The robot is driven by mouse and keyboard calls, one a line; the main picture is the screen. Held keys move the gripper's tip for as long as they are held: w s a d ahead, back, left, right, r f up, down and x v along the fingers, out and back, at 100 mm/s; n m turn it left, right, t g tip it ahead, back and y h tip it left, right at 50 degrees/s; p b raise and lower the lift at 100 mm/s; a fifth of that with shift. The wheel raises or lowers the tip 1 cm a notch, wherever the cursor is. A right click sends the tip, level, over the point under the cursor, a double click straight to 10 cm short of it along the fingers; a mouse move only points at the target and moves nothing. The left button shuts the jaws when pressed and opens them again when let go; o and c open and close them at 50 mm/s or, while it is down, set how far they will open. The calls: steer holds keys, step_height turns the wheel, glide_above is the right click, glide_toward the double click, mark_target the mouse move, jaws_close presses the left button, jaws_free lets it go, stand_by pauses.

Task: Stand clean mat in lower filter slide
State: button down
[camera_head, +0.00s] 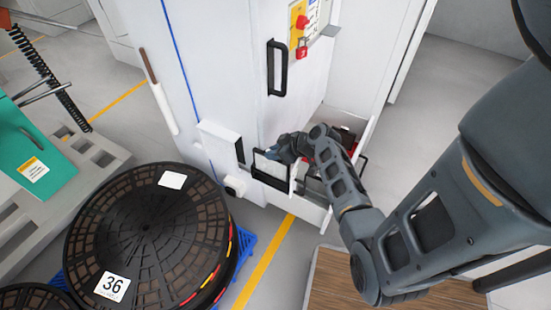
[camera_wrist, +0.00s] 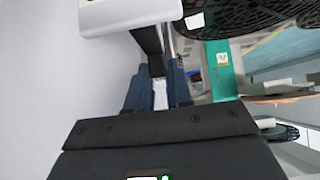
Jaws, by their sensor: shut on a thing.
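My gripper (camera_head: 272,153) is in front of the lower part of the white cabinet. The lower filter slide (camera_head: 219,142) appears to be the white piece standing out from the cabinet, left of my gripper, with a dark end. Whether the mat touches the slide cannot be told.
The cabinet (camera_head: 220,65) carries a black handle (camera_head: 277,68) and a red padlock (camera_head: 302,49) above my gripper. An open drawer or door lies behind my forearm. Black reels (camera_head: 150,235) stand front left, and a green machine (camera_head: 30,150) is at far left.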

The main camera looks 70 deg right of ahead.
mark_target(271, 165)
step_height(271, 165, down, 3)
steer(key=shift+r, duration=0.1)
steer(key=shift+s+d+f, duration=0.15)
steer(key=shift+f, duration=0.2)
steer(key=shift+f, duration=0.2)
steer(key=c, duration=1)
jaws_free()
steer(key=shift+r, duration=0.15)
